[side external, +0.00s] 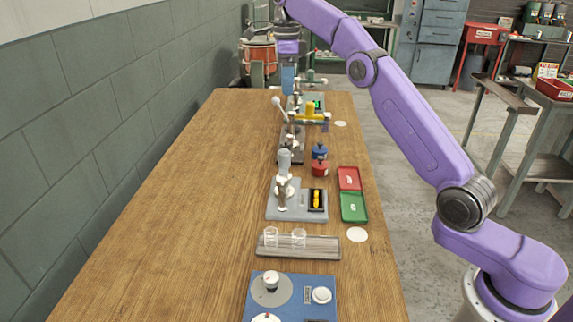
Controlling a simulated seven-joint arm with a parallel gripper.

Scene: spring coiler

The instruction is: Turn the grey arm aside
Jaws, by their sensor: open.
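My gripper (288,86) hangs below my purple wrist at the far end of the wooden table, beside the far devices. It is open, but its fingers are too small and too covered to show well. A pale grey post (284,160) stands on a grey base (290,213) mid-table, with a small yellow part (317,199) in a dark slot. A lever with a white ball (277,101) leans left over a dark base farther back. A device with a yellow block (311,109) stands beyond it. I cannot tell which piece is the grey arm.
A red tray (349,178) and a green tray (354,207) lie at the table's right side. Blue and red containers (320,160) stand near them. A blue panel (315,296) is nearest. The table's left side is clear.

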